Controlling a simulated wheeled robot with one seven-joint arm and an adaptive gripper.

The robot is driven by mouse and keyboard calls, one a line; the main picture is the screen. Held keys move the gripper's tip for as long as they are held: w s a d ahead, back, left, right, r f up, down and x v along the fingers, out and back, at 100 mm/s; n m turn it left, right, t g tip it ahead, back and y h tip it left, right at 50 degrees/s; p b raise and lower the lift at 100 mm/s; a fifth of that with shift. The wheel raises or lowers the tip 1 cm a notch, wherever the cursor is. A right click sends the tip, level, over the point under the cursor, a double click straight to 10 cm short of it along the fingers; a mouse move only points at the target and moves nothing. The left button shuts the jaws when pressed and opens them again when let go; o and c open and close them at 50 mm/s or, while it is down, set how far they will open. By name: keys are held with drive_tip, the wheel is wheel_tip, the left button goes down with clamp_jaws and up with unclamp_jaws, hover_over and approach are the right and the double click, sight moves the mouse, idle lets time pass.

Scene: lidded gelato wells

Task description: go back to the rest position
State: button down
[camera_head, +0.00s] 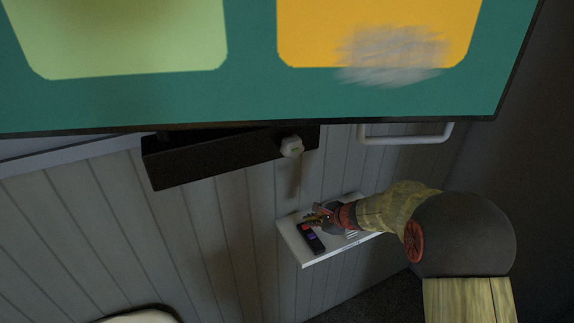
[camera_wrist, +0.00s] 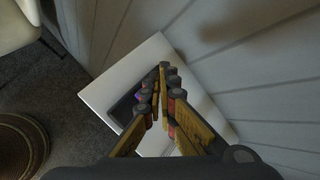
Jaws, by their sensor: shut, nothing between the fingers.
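My gripper (camera_head: 316,214) is at the end of my arm, low on the right in the head view, over a small white shelf. In the wrist view my gripper (camera_wrist: 163,72) shows its yellow and dark fingers meeting at the tips. It is shut with nothing between the fingers. The white shelf (camera_wrist: 101,91) lies behind the fingers. A dark oblong item with coloured marks (camera_head: 311,238) lies on the shelf beside the fingertips; the fingers partly hide it in the wrist view. Whether the fingertips touch the shelf I cannot tell.
A teal top (camera_head: 251,95) with a green and an orange area spans above. A dark open drawer-like box (camera_head: 205,162) with a pale knob (camera_head: 291,147) juts below it. A pale bar handle (camera_head: 405,139) is to its right. Grey planked wall (camera_head: 225,230) stands behind the shelf.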

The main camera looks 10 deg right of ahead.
drive_tip(key=s+a+n+g+b, duration=0.25)
drive_tip(key=s+n, duration=0.45)
drive_tip(key=s, duration=0.4)
drive_tip(key=s+a+n+g+b, duration=0.1)
drive_tip(key=s+n+g+b, duration=0.2)
drive_tip(key=s+n, duration=0.5)
drive_tip(key=s+d+n+t+h+b, duration=0.1)
drive_tip(key=s+d+n+h+b, duration=0.1)
drive_tip(key=s+b, duration=0.6)
drive_tip(key=s+d+f+n+t+h+b, duration=0.1)
drive_tip(key=s+n+b, duration=0.3)
drive_tip(key=s+b, duration=0.4)
drive_tip(key=shift+s+d+f+t+h, duration=0.2)
drive_tip(key=shift+s+d+t+h, duration=0.5)
drive_tip(key=shift+s, duration=1.4)
